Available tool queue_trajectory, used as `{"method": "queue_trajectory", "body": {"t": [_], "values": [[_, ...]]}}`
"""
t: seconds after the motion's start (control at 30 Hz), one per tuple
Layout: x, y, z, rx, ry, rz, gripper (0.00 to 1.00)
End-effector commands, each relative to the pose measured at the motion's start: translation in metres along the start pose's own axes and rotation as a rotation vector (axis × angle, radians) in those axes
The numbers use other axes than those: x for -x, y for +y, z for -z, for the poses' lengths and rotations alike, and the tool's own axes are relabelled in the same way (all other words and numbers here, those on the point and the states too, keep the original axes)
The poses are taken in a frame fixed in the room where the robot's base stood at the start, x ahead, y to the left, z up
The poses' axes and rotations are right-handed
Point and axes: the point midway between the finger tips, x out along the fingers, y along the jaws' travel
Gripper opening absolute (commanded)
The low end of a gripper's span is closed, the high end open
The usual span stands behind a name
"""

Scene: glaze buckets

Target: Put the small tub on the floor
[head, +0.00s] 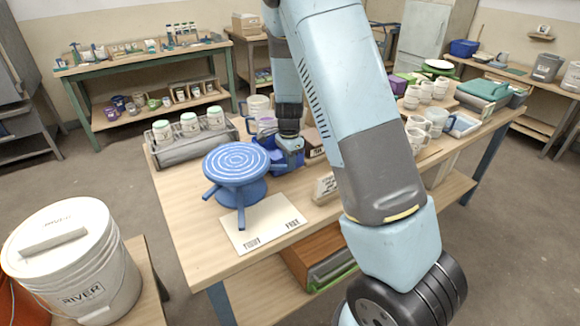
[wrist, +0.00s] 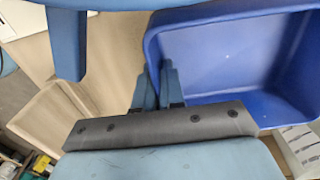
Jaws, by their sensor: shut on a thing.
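The small tub is blue and open-topped. In the head view the small tub (head: 290,161) is at the middle of the wooden worktable (head: 185,235), partly hidden behind the blue turntable stand. In the wrist view the small tub (wrist: 235,60) fills the upper right and looks empty inside. My gripper (head: 291,143) is shut on its wall; in the wrist view the fingers of my gripper (wrist: 158,80) are at its left side. I cannot tell whether the tub still touches the tabletop. The grey-brown floor (head: 500,230) shows at the right.
A blue turntable (head: 237,162) on legs stands close left of the tub. A white bucket (head: 75,265) stands at the left. Floor is open between the tables.

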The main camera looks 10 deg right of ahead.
Motion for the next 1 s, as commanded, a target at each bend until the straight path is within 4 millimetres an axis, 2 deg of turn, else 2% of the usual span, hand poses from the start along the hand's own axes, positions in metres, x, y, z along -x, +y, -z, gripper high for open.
{"method": "queue_trajectory", "body": {"t": [0.03, 0.13, 0.43, 0.47, 0.7, 1.0], "values": [[-0.008, 0.0005, 0.0, -0.002, 0.0, -0.002, 0.0], [-0.0159, 0.0005, -0.0002, 0.0, 0.0, -0.001, 0.0], [-0.0173, 0.0, -0.0008, 0.001, 0.0, 0.0, 0.0], [-0.0177, 0.0001, -0.0009, 0.001, 0.0, 0.0, 0.09], [-0.0173, -0.0001, -0.0012, 0.002, 0.0, 0.0, 0.32], [-0.0153, -0.0003, -0.0016, 0.002, 0.0, 0.001, 0.34]]}}
